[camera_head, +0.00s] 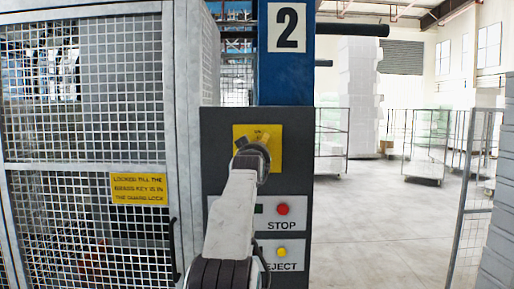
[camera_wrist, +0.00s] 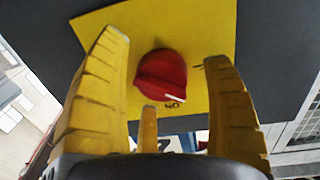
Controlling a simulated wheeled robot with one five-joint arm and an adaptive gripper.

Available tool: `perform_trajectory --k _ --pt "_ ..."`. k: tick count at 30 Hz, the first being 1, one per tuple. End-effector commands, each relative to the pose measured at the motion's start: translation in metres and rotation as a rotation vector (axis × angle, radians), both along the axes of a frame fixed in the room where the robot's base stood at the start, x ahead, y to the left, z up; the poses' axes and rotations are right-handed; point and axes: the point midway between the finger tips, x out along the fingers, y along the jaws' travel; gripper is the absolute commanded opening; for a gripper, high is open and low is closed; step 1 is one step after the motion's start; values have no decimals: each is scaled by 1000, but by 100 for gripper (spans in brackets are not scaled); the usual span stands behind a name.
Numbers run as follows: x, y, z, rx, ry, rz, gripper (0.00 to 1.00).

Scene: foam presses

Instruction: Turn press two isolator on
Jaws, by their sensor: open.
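The press two isolator is a red rotary knob (camera_wrist: 160,76) on a yellow plate (camera_wrist: 205,30), seen in the wrist view. A white mark on the knob's edge lies close to the upside-down word ON. My gripper (camera_wrist: 165,47) is open, with yellow fingers on the left and right of the knob and a shorter one below it. Gaps show between the knob and the side fingers. In the head view the yellow plate (camera_head: 272,138) is on a dark panel (camera_head: 220,125) under the sign "2" (camera_head: 287,27). My gripper (camera_head: 252,155) hides the knob there.
Below the plate are a red STOP button (camera_head: 282,209) and a yellow EJECT button (camera_head: 282,252), close to my arm. A mesh guard (camera_head: 85,90) with a yellow notice (camera_head: 139,188) stands left. Open floor (camera_head: 380,225) and wheeled cages (camera_head: 428,140) lie right.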

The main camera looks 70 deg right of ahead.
Motion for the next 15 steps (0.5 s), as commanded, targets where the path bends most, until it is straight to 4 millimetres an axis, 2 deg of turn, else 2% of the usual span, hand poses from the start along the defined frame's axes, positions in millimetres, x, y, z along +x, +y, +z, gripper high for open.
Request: perform_trajectory --k 13,15 --pt "1 -5 0 0 0 0 76" --pt "1 -5 0 0 0 0 70"
